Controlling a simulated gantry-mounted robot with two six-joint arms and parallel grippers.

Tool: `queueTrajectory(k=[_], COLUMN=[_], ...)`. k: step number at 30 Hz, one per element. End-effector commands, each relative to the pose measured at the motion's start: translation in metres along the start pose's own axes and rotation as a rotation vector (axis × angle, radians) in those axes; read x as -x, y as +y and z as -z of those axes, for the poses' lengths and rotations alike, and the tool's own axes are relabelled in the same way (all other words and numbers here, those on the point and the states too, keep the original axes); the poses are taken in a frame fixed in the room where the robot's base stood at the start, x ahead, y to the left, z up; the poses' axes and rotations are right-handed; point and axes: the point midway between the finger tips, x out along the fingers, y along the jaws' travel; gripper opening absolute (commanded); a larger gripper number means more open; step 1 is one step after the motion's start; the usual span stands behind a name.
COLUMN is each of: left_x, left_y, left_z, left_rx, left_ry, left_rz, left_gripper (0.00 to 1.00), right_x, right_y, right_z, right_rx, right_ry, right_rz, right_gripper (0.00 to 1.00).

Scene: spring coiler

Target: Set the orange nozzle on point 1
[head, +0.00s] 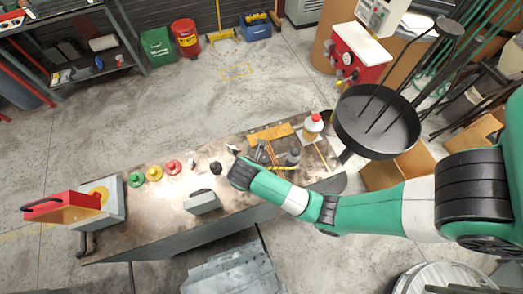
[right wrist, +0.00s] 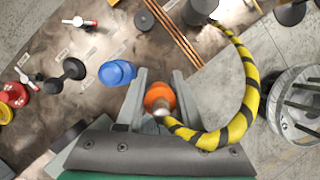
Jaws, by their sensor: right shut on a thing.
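The orange nozzle (right wrist: 160,98) sits between the two fingers of my right gripper (right wrist: 160,101) in the right wrist view, and the gripper is shut on it. A yellow and black striped hose (right wrist: 247,85) curves around the right of the gripper, its lower end close to the nozzle. In the head view the right wrist (head: 243,172) is over the middle of the workbench (head: 120,240), and the nozzle cannot be made out there. Small labels (right wrist: 90,53) lie on the bench top, too small to read, so I cannot tell which marks point 1. My left gripper is not in view.
A blue cap (right wrist: 115,73) and a black dumbbell-shaped part (right wrist: 70,70) are left of the gripper. Copper rods (right wrist: 180,38) lie beyond it. Green (head: 136,180), yellow (head: 154,173) and red (head: 173,167) buttons line the bench's left part. A red-capped bottle (head: 312,126) stands at the right.

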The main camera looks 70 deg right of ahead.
Motion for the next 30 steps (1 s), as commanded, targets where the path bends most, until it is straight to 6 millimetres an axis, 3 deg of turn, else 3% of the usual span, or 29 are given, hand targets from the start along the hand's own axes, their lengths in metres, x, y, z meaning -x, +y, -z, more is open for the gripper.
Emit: queueTrajectory(k=[8,13,17,20,24,27,30], left_x=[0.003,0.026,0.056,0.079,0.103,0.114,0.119], left_y=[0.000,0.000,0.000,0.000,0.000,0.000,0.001], left_z=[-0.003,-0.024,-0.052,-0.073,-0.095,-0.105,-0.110], left_rx=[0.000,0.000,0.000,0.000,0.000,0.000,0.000], left_ry=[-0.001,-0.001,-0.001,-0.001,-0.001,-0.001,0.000], left_rz=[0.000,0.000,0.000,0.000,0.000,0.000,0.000], left_gripper=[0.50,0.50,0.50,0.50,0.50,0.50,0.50], right_x=[-0.004,-0.036,-0.079,-0.111,-0.145,-0.160,-0.167], right_y=[0.002,0.020,0.039,0.046,0.038,0.028,0.019], right_z=[-0.001,-0.024,-0.072,-0.121,-0.187,-0.223,-0.246], right_rx=[-0.001,-0.010,-0.015,-0.015,-0.013,-0.009,-0.004], right_ry=[0.001,0.013,0.024,0.024,0.017,0.010,0.003], right_rz=[-0.001,0.003,0.002,0.000,-0.002,-0.002,-0.001], right_gripper=[0.00,0.00,0.00,0.00,0.00,0.00,0.00])
